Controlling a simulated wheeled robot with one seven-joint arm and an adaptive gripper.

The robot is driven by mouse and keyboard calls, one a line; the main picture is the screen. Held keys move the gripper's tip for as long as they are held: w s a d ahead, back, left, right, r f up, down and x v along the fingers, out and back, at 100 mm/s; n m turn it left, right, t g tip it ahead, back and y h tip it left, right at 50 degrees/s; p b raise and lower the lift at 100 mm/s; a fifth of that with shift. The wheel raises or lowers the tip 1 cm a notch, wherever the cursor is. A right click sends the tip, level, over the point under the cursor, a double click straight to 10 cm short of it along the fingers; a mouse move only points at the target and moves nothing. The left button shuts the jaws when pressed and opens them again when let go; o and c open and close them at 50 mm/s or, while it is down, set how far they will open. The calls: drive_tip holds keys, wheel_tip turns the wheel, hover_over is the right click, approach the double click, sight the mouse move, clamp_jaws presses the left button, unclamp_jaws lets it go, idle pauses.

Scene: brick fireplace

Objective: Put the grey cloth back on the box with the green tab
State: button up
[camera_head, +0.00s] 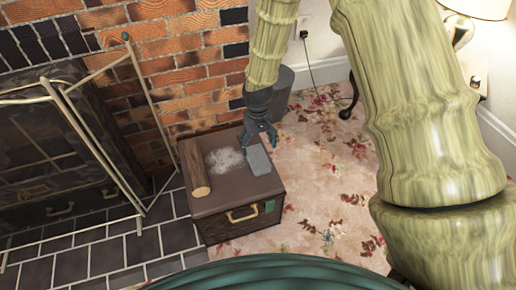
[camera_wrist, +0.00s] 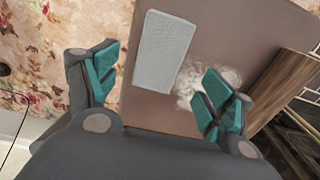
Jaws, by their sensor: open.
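The brown box (camera_head: 225,185) stands on the floor beside the hearth, with a brass handle and a green tab (camera_head: 269,206) on its front. The grey cloth (camera_head: 257,160), a flat rectangular piece, lies on the box top near its right edge. It also shows in the wrist view (camera_wrist: 163,50), lying on the box top (camera_wrist: 222,35). My gripper (camera_head: 260,137) is above the back right of the box top, just behind the cloth. In the wrist view my gripper (camera_wrist: 160,88) is open with nothing between its teal-padded fingers; the cloth lies beyond them.
A wooden log (camera_head: 193,168) lies along the left of the box top. A pale dusty patch (camera_head: 225,160) lies between log and cloth. A metal fire screen (camera_head: 100,140) stands left of the box. Flowered carpet (camera_head: 330,190) is clear to the right.

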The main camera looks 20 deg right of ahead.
sight(258, 157)
drive_tip(key=shift+r+p, duration=0.6)
drive_tip(key=shift+r, duration=1.55)
